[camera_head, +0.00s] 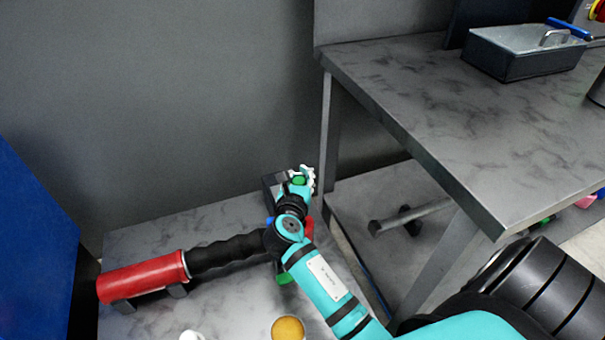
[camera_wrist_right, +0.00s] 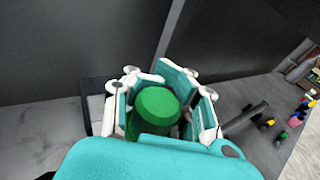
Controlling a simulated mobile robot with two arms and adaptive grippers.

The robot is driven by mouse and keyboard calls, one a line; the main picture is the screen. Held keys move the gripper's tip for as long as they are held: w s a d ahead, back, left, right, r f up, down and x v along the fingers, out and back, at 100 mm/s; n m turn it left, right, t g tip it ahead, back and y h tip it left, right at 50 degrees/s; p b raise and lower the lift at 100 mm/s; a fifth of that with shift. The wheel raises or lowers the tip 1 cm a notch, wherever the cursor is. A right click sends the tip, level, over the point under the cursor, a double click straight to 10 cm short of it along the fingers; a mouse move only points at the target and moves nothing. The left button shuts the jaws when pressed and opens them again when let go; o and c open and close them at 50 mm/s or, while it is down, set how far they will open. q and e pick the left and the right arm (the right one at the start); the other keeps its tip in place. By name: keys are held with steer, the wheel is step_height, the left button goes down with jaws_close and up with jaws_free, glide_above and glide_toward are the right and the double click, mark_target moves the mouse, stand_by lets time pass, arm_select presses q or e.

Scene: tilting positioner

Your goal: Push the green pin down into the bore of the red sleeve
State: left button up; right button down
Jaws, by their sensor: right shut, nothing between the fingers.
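The green pin (camera_head: 298,181) shows as a green top at my right gripper (camera_head: 301,177), over the far end of the low grey bench. In the right wrist view the green pin (camera_wrist_right: 158,106) stands among the white and teal fingers of my right gripper (camera_wrist_right: 163,95). My right gripper is shut, with nothing gripped. A dark grey block (camera_head: 272,184) is beside it. I cannot make out the red sleeve; a small red patch (camera_head: 308,228) shows beside my right arm, and I cannot tell what it is. My left gripper is not in view.
A red cylinder with a black ribbed handle (camera_head: 150,278) lies on the low bench (camera_head: 215,218) at left. A yellow-topped round thing (camera_head: 288,328) is at the front. A higher grey table (camera_head: 440,110) stands at right, with a tray (camera_head: 520,58). The wall is behind.

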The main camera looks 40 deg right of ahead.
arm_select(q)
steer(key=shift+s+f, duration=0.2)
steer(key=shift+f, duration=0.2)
arm_select(e)
steer(key=shift+r, duration=0.1)
arm_select(q)
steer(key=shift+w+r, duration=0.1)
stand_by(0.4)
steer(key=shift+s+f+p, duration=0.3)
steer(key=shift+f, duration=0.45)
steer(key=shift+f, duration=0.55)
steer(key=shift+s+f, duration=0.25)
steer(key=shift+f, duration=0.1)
steer(key=shift+p, duration=0.35)
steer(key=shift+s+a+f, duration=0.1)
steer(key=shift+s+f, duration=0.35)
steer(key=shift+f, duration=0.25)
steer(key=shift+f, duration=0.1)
